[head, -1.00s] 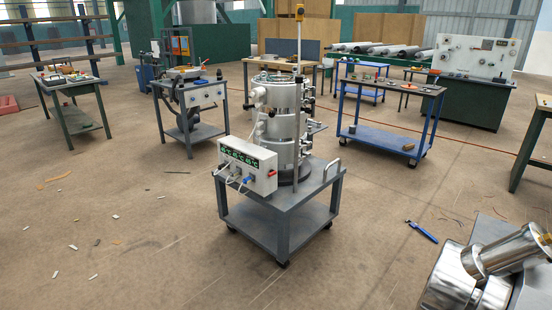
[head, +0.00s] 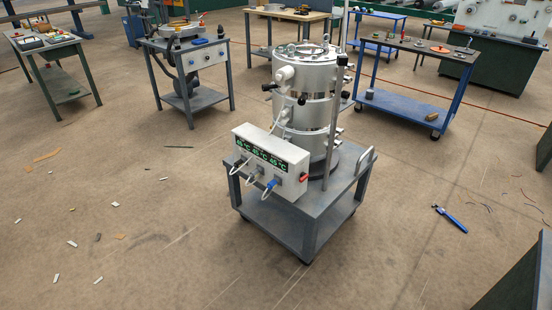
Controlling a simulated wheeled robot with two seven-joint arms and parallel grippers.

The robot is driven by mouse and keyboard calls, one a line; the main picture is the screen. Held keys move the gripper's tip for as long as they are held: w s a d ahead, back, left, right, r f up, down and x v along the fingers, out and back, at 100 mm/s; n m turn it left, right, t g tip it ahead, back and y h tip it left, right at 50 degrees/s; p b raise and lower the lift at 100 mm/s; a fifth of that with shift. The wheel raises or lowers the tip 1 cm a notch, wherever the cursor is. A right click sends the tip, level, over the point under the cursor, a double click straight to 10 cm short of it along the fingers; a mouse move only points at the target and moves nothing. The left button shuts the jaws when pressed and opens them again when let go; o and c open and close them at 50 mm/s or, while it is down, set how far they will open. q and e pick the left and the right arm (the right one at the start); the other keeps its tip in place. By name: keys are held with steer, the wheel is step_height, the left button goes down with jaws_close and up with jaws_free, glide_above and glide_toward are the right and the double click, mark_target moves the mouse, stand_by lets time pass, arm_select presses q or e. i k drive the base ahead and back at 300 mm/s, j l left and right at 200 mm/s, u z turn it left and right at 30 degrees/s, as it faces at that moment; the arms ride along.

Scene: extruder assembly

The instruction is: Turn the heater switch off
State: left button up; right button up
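The white heater control box (head: 270,161) stands at the front left edge of a grey wheeled cart (head: 315,215). Its front panel shows green temperature readouts (head: 262,155), with cables and a blue plug (head: 270,182) below them. A red switch (head: 304,177) sticks out at the box's right end; its on or off position is too small to tell. Behind the box stands a tall silver cylindrical heater barrel (head: 305,110) with clamps and black knobs. Neither of my grippers is in the head view.
A blue tool (head: 450,219) lies on the floor to the right. A dark panel edge (head: 520,275) fills the lower right corner. Worktables (head: 187,65) and a blue cart (head: 405,105) stand behind. The floor in front of the grey cart is mostly clear, with small scraps at left.

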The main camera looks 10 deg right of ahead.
mark_target(304, 176)
steer(key=i+l+u, duration=0.3)
steer(key=i+l, duration=0.2)
steer(key=l, duration=0.15)
steer(key=i+l+u, duration=0.3)
steer(key=i+l, duration=0.15)
steer(key=l, duration=0.25)
steer(key=i+l+u, duration=0.15)
steer(key=l, duration=0.25)
